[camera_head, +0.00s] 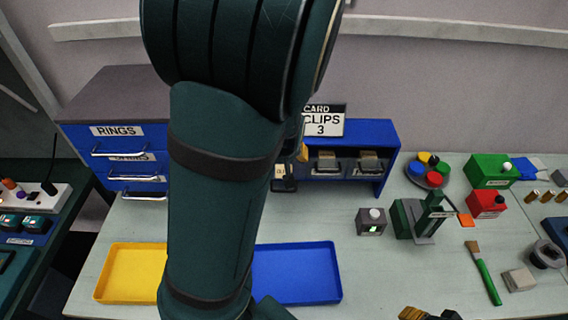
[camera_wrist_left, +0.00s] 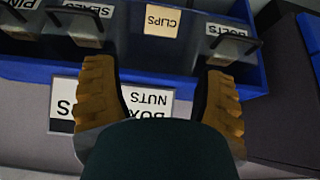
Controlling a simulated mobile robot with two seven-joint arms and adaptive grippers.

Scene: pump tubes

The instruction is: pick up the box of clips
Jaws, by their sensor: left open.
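The box of clips shows in the left wrist view by its cream CLIPS label (camera_wrist_left: 162,21), upside down in the picture. It sits in the blue shelf (camera_head: 362,130) among other labelled boxes. My left gripper (camera_wrist_left: 160,78) is open and empty, its orange-brown fingers spread to either side of the label's line, apart from the box. In the head view my left arm covers the shelf's left part, and only a bit of the left gripper (camera_head: 301,153) shows. A small part of what seems my right gripper (camera_head: 428,314) shows at the bottom edge; its jaw state is unclear.
Neighbouring boxes include one labelled BOLTS (camera_wrist_left: 226,30). A blue tray (camera_head: 336,273) and a yellow tray (camera_head: 105,272) lie in front. A drawer unit (camera_head: 75,135) stands left; a button box (camera_head: 371,224) stands right.

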